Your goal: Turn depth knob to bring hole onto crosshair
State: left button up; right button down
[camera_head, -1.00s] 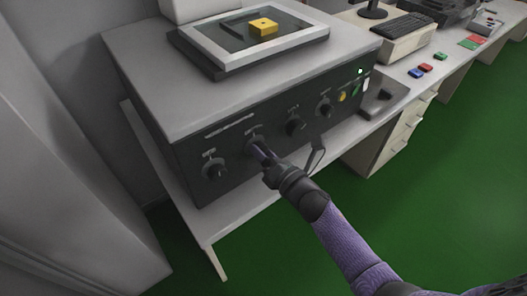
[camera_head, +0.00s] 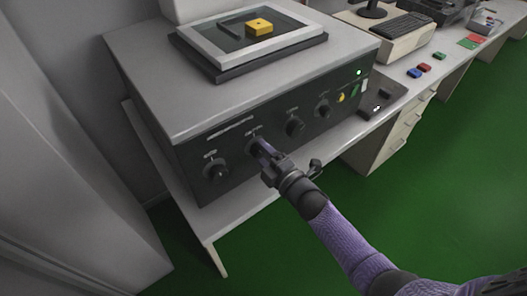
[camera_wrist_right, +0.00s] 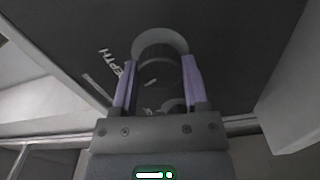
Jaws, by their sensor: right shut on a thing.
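My right gripper (camera_head: 264,152) is shut on the depth knob, the second knob from the left on the dark front panel (camera_head: 235,135). In the right wrist view the gripper fingers (camera_wrist_right: 157,85) stand on both sides of the round depth knob (camera_wrist_right: 160,45), beside a partly visible "DEPTH" label (camera_wrist_right: 122,68). A yellow block (camera_head: 259,27) with a small hole in its top sits on the dark framed stage on top of the machine. A dark bar lies left of the block. I cannot make out a crosshair. My left gripper is not in view.
Other knobs sit on the panel at left (camera_head: 214,170) and right (camera_head: 294,126). A green light (camera_head: 359,72) and a yellow button (camera_head: 341,98) are at its right end. Red and blue pieces, a keyboard (camera_head: 402,26) and drawers stand further right. The green floor is clear.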

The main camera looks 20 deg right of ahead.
jog(key=m, duration=0.3)
jog(key=shift+m+p, duration=0.3)
jog(key=m, duration=0.3)
jog(key=shift+m, duration=0.3)
jog(key=m, duration=0.3)
jog(key=shift+f+m+p, duration=0.1)
jog(key=shift+m+p, duration=0.3)
jog(key=m, duration=0.3)
jog(key=shift+s+m, duration=0.1)
jog(key=shift+m, duration=0.2)
jog(key=m, duration=0.3)
jog(key=shift+m, duration=0.3)
jog(key=m, duration=0.3)
jog(key=shift+f+m, duration=0.1)
jog(key=shift+m, duration=0.2)
jog(key=m, duration=0.3)
jog(key=shift+b, duration=0.35)
jog(key=shift+m+b, duration=0.3)
jog(key=shift+m, duration=1.6)
